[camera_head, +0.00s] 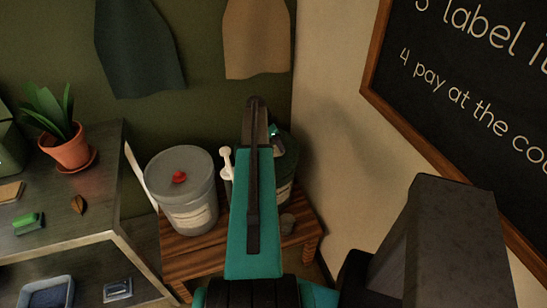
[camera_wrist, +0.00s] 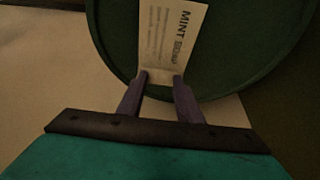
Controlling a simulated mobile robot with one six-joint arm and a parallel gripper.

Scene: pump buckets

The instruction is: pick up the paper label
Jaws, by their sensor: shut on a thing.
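The paper label (camera_wrist: 166,40) is a cream strip printed "MINT SOAP" with small lines of text. It shows in the wrist view in front of a dark green round lid (camera_wrist: 115,30). My gripper (camera_wrist: 161,77) has its two fingertips at the label's near end and is shut on it. I cannot tell whether the label touches the lid. In the head view my arm covers much of a dark green bucket (camera_head: 287,166), and the label is not clearly visible there.
A grey bucket (camera_head: 182,190) with a red cap stands on the wooden stand (camera_head: 215,252), left of my arm. A white pump (camera_head: 227,163) is close beside my arm. A shelf (camera_head: 100,205) with a potted plant (camera_head: 66,148) is at left. A wall with a chalkboard (camera_head: 460,90) is at right.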

